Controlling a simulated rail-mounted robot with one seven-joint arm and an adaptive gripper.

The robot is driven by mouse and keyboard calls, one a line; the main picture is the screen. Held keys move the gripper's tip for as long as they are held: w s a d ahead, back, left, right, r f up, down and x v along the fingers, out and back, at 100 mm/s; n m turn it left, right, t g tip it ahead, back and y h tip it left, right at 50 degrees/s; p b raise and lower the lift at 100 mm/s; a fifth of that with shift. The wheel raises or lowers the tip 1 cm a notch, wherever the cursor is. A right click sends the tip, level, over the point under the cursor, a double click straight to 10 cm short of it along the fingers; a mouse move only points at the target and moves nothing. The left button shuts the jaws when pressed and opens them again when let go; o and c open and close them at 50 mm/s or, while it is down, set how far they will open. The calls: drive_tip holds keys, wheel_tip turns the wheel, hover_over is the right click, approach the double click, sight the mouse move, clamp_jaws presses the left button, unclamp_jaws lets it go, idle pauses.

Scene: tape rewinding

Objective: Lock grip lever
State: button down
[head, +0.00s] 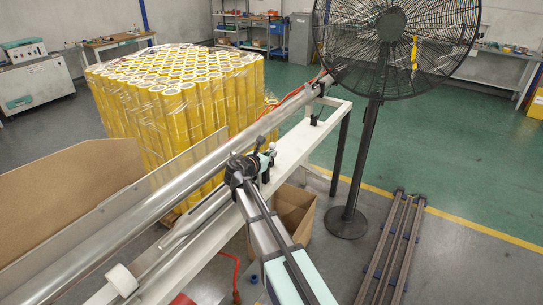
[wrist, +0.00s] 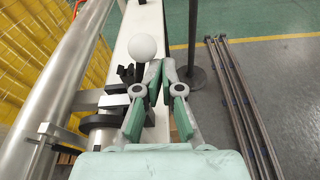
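The grip lever shows in the wrist view as a white ball knob (wrist: 142,47) on a short black stem, standing on the white beam to the left of my fingertips. My gripper (wrist: 160,68) has its fingertips close together with nothing visible between them. The knob looks apart from the fingers, though the depth between them is hard to judge. In the head view my gripper (head: 246,165) is beside the metal tube, and the lever is small and partly hidden near it. Whether the lever is locked cannot be told.
The long metal tube (head: 150,208) runs along the white beam (head: 303,143). Wrapped yellow rolls (head: 185,115) stand behind it. A black fan (head: 388,28) on a post stands at the right, near metal rails (head: 395,250). A cardboard box (head: 294,208) sits below the beam.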

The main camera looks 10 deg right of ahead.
drive_tip(key=shift+w+a+r, duration=0.15)
drive_tip(key=shift+w+r, duration=0.15)
drive_tip(key=s+a+f+b, duration=0.1)
drive_tip(key=s+a+b, duration=0.3)
drive_tip(key=s+a, duration=0.3)
drive_tip(key=shift+s+a+f, duration=0.15)
drive_tip(key=shift+s+a, duration=0.15)
drive_tip(key=shift+s, duration=0.75)
